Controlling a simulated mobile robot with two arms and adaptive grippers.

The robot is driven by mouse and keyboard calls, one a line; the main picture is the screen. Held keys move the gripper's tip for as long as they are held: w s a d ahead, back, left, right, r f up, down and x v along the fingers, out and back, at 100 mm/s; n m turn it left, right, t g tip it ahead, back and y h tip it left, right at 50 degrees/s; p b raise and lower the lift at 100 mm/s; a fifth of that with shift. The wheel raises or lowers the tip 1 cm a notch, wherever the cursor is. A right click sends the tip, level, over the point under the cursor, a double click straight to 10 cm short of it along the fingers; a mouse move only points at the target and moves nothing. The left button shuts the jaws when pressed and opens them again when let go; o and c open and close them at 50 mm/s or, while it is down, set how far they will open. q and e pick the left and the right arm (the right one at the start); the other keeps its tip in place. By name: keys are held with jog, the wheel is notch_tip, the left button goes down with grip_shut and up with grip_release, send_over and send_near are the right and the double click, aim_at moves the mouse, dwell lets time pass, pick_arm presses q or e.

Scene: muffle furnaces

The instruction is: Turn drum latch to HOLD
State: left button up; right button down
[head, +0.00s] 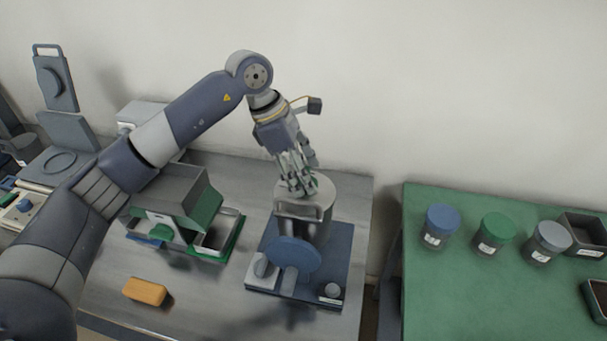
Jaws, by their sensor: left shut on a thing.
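A grey metal drum (325,190) stands on a blue base (338,262) on the metal table, with a blue round disc (293,256) at its front. My left gripper (297,188) points down at the drum's top, its fingers shut on a small part there that they mostly hide. I cannot tell for sure whether that part is the latch. A grey bracket (303,211) shows just in front of the fingers. No HOLD marking is readable. My right gripper is not in view.
A grey and green hopper (187,198) with trays stands left of the drum. A green table (450,290) at right holds blue (441,220), green (495,230) and grey-lidded (550,238) jars.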

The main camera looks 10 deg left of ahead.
pick_arm(q)
jog(key=n+t+b, duration=0.1)
jog(key=n+b, duration=0.2)
jog(key=n, duration=0.1)
jog(key=n+t+y+b, duration=0.1)
jog(key=n+t+b, duration=0.1)
jog(key=n+b, duration=0.2)
jog(key=shift+s+d+f+b, duration=0.1)
jog(key=shift+s+f+b, duration=0.05)
jog(key=shift+b, duration=0.15)
jog(key=n+y+b, duration=0.1)
jog(key=n+b, duration=0.1)
jog(key=n+y+b, duration=0.1)
jog(key=n+b, duration=0.1)
jog(key=n, duration=0.1)
jog(key=shift+d+t, duration=0.15)
jog(key=shift+t, duration=0.25)
jog(key=shift+r+n+y+b, duration=0.2)
jog(key=shift+n+y+b, duration=0.5)
jog(key=shift+n+b, duration=0.65)
jog(key=shift+n, duration=0.35)
jog(key=o, duration=1)
jog(key=shift+o, duration=0.2)
jog(key=shift+s, duration=0.1)
jog(key=v, duration=1.2)
